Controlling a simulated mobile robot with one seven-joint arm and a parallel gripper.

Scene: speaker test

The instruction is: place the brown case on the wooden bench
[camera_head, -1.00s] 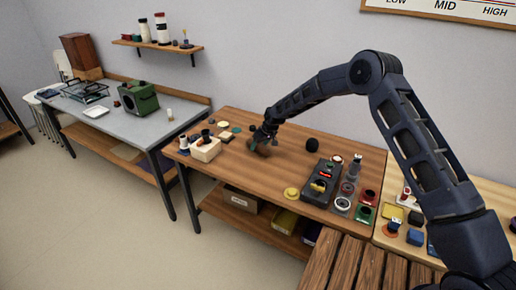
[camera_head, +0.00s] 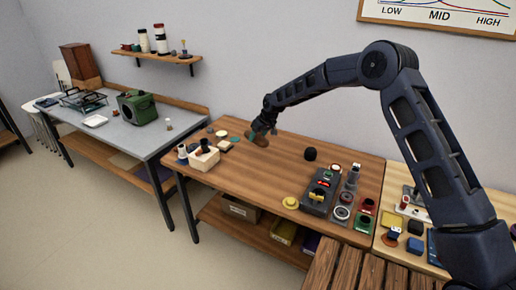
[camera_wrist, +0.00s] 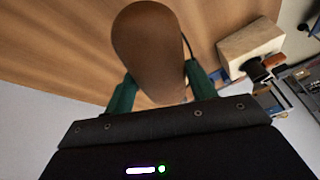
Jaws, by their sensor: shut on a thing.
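The brown case (camera_head: 261,139) is a smooth, rounded, egg-like shape. My gripper (camera_head: 265,125) is shut on it and holds it above the far part of the wooden worktable (camera_head: 255,170). In the wrist view the case (camera_wrist: 148,45) sits between the two green fingers of my gripper (camera_wrist: 161,88), which hide part of its sides. A slatted wooden bench (camera_head: 365,270) stands at the bottom edge of the head view, in front of the worktable and partly cut off.
A cream block (camera_head: 203,160) with small parts stands at the worktable's left. A black ball (camera_head: 310,154), a dark control box (camera_head: 318,195) and a yellow knob (camera_head: 290,202) lie to the right. The worktable's middle is clear. A grey table (camera_head: 135,132) bears a green box (camera_head: 138,107).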

